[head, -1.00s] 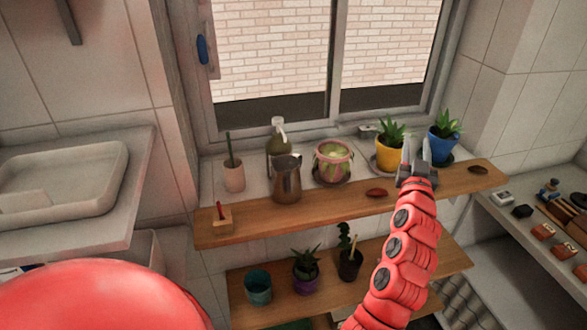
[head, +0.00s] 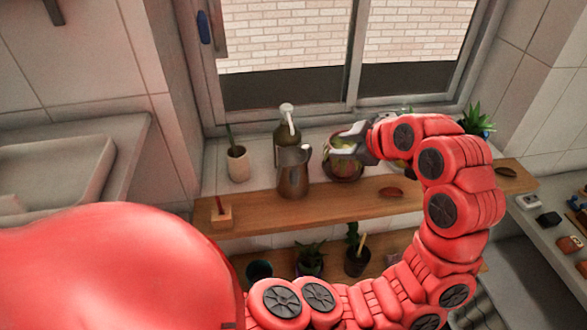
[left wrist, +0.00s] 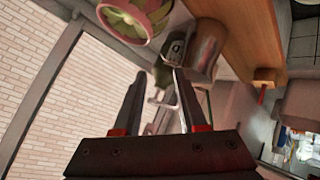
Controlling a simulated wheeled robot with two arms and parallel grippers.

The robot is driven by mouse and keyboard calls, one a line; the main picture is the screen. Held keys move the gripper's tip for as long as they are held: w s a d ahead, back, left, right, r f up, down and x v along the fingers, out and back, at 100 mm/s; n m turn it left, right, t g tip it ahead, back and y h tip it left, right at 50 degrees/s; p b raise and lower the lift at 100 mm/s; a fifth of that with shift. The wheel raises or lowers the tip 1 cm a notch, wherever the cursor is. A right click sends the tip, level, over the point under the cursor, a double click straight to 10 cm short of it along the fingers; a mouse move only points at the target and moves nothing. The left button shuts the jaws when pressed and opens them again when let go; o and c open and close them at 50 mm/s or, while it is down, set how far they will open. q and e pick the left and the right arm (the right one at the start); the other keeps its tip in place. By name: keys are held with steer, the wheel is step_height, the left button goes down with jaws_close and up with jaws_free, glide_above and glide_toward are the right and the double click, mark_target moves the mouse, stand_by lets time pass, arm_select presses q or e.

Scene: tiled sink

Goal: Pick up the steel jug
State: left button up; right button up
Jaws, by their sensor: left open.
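The steel jug (head: 293,178) stands upright on the wooden shelf below the window, in front of a green bottle. It also shows in the left wrist view (left wrist: 207,50), at the upper right, beyond one finger. My left gripper (head: 345,142) is to the right of the jug, pointing left toward it, apart from it and partly covering a round plant pot. Its two fingers are open with nothing held between them in the left wrist view (left wrist: 159,76). My right gripper is out of view.
The green bottle with a white pump (head: 287,130) stands just behind the jug. A pale pot (head: 238,165) is left of it. The round pot (head: 344,166) is under my gripper.

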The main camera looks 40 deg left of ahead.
arm_select(q)
steer(key=p+x, duration=0.3)
steer(key=x, duration=0.3)
steer(key=p+x, duration=0.3)
steer(key=x, duration=0.3)
steer(key=shift+s+a, duration=0.15)
steer(key=shift+a, duration=0.3)
jaws_close()
stand_by(0.9)
